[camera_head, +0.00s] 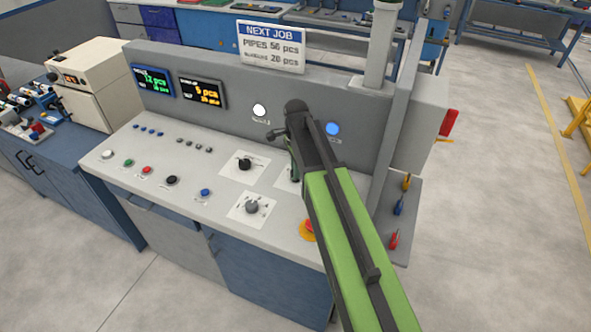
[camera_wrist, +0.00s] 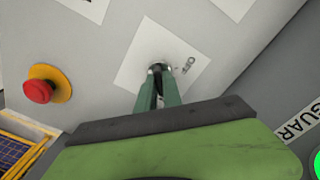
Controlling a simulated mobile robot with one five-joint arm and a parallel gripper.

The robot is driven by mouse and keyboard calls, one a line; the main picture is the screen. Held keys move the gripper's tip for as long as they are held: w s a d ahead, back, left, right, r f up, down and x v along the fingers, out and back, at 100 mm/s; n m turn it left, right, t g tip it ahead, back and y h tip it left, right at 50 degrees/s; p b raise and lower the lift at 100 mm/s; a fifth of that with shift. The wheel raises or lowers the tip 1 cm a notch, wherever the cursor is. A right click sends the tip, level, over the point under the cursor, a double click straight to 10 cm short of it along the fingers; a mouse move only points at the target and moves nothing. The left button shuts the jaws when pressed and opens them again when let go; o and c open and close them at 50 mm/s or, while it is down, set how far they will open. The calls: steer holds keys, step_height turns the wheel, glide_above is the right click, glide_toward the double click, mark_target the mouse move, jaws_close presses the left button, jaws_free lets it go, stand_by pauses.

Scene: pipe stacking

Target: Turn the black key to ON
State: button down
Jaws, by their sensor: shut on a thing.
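The black key (camera_wrist: 157,67) stands on a white label plate (camera_wrist: 133,66) on the sloping panel. It shows only as a small dark bit between the fingertips in the wrist view. The word OFF is printed on the plate to the right of the key. My gripper (camera_wrist: 160,82) has its green fingers shut on the key from above. In the head view my gripper (camera_head: 293,174) is over the right part of the panel. There my arm hides the key and most of its plate, and I cannot read the key's angle.
A black knob (camera_head: 244,164) and a grey knob (camera_head: 252,207) sit left of my gripper. A red emergency button (camera_wrist: 38,91) on a yellow base is close by. The upright back panel (camera_head: 220,115) rises behind, with a lit white lamp (camera_head: 259,110) and a blue one (camera_head: 333,129).

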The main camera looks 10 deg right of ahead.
steer(key=shift+w+a, duration=0.1)
steer(key=shift+w, duration=0.05)
steer(key=c, duration=1.5)
jaws_free()
step_height(320, 180, up, 17)
steer(key=p, duration=1.7)
steer(key=shift+r, duration=0.2)
